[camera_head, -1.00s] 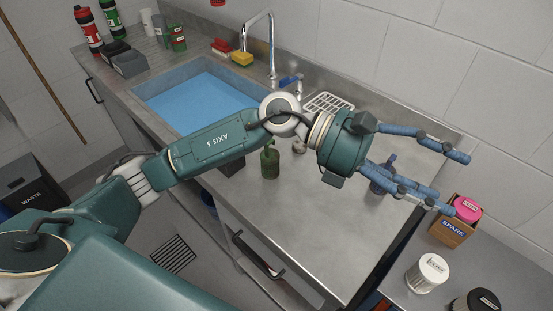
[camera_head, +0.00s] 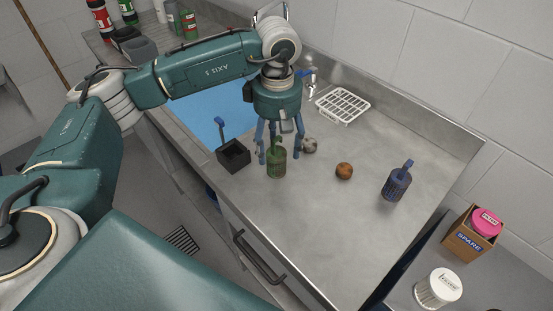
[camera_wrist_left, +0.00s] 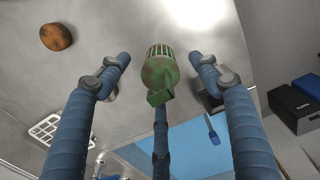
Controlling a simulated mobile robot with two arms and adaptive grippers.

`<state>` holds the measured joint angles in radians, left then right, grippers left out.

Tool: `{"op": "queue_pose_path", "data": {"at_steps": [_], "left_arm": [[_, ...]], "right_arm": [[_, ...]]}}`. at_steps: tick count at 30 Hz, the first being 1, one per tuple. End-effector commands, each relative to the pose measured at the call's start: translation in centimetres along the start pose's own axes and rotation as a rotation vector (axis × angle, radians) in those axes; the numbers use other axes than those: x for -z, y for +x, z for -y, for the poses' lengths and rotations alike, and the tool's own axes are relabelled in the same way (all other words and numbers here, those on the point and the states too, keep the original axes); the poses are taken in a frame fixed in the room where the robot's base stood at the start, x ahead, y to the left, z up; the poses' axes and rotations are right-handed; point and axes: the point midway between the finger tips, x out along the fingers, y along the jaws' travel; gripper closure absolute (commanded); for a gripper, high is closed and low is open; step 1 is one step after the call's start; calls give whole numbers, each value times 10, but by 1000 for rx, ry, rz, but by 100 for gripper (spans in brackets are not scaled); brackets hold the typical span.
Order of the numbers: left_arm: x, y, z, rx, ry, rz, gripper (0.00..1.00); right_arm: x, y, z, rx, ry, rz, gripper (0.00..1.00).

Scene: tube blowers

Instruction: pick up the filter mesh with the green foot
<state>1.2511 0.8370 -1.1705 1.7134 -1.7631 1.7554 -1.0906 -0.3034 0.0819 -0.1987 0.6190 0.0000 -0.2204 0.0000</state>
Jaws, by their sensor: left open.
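The green filter mesh (camera_head: 277,165) stands upright on the steel counter near its front edge, with a green handle-like part on top. In the left wrist view it shows as a worn green piece with a ribbed cage (camera_wrist_left: 160,52). My left gripper (camera_head: 277,152) points down over it, its blue fingers open and spread around it. The wrist view shows the open fingers (camera_wrist_left: 162,72) on either side, with gaps to the mesh. Whether the third finger touches it I cannot tell. A similar dark blue piece (camera_head: 396,185) stands further right. My right gripper is not in view.
A black box (camera_head: 233,156) with a blue-handled tool stands close left of the gripper. A grey round piece (camera_head: 309,146) and a brown one (camera_head: 344,171) lie to the right. The blue sink (camera_head: 205,105) is behind left, a white rack (camera_head: 343,105) behind right. The right counter is mostly clear.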

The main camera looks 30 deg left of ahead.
Motion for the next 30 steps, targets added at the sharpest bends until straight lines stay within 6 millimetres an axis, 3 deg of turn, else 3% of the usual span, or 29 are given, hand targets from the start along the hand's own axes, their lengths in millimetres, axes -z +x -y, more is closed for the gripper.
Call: {"op": "queue_pose_path", "data": {"at_steps": [10, 19, 20, 27, 30], "left_arm": [[5, 44, -1, 3, 0, 2, 36], [5, 52, -2, -1, 1, 1, 36], [5, 52, -2, -1, 1, 1, 38], [5, 52, -2, -1, 1, 1, 84], [5, 51, -2, -1, 1, 1, 84]], "right_arm": [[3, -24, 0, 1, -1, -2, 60], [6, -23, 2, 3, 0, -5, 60], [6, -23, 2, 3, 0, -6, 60], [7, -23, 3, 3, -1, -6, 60], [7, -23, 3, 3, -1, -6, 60]]}}
